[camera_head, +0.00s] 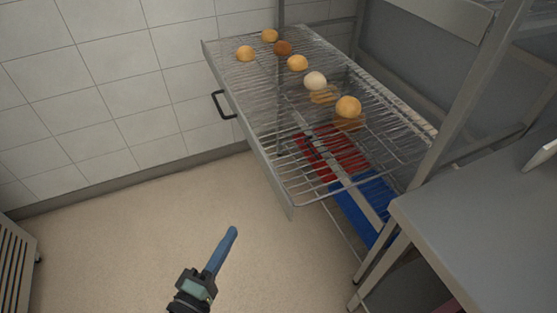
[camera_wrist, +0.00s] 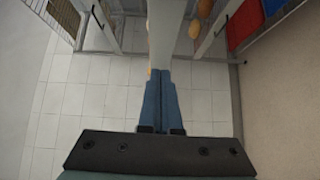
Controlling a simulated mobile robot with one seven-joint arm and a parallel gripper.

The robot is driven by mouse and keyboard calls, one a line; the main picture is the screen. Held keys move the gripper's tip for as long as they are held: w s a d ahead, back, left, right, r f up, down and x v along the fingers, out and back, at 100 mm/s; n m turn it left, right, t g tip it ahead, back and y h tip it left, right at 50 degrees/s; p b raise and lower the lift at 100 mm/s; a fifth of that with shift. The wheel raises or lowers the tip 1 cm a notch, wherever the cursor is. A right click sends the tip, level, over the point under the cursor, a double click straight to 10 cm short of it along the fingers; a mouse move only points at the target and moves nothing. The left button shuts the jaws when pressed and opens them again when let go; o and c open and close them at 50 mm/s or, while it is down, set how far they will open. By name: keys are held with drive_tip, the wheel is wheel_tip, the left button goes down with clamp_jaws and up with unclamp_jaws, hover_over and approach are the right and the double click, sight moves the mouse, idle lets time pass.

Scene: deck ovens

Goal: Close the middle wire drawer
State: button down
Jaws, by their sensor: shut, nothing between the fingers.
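A wire drawer (camera_head: 262,150) is pulled out of the metal rack at the upper middle of the head view. Its flat front bar carries a black handle (camera_head: 222,104) on the left side. Several round rolls (camera_head: 315,81) show on the wire grid there. I cannot tell for sure whether this is the middle drawer. My gripper (camera_head: 234,231) is in front of the drawer, low in the picture, apart from the handle. In the wrist view its blue fingers (camera_wrist: 161,72) are together and empty, with a pale vertical bar (camera_wrist: 165,30) beyond them.
Red (camera_head: 335,152) and blue (camera_head: 365,205) items lie below the wire grid. A grey table (camera_head: 480,235) stands at the right, close to the rack. A tiled wall (camera_head: 110,90) is behind on the left.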

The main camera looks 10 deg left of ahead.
sight(354, 163)
drive_tip(key=shift+s+d+p+x, duration=0.15)
drive_tip(key=shift+d+x, duration=0.3)
drive_tip(key=shift+x, duration=1.65)
drive_tip(key=shift+s+d+p+x, duration=0.1)
drive_tip(key=shift+d+p+x, duration=0.25)
drive_tip(key=shift+x, duration=1.75)
drive_tip(key=shift+s+d+p+x, duration=0.1)
drive_tip(key=shift+d+x, duration=0.4)
drive_tip(key=shift+x, duration=1.55)
drive_tip(key=shift+w, duration=0.1)
drive_tip(key=w+d+b, duration=0.2)
drive_tip(key=w+d, duration=0.2)
drive_tip(key=d, duration=0.2)
drive_tip(key=w+d+b, duration=0.2)
drive_tip(key=w+d, duration=0.2)
drive_tip(key=d, duration=0.2)
drive_tip(key=w+d+b, duration=0.3)
drive_tip(key=w+d, duration=0.1)
drive_tip(key=d, duration=0.3)
drive_tip(key=shift+w, duration=0.3)
drive_tip(key=shift+a, duration=0.15)
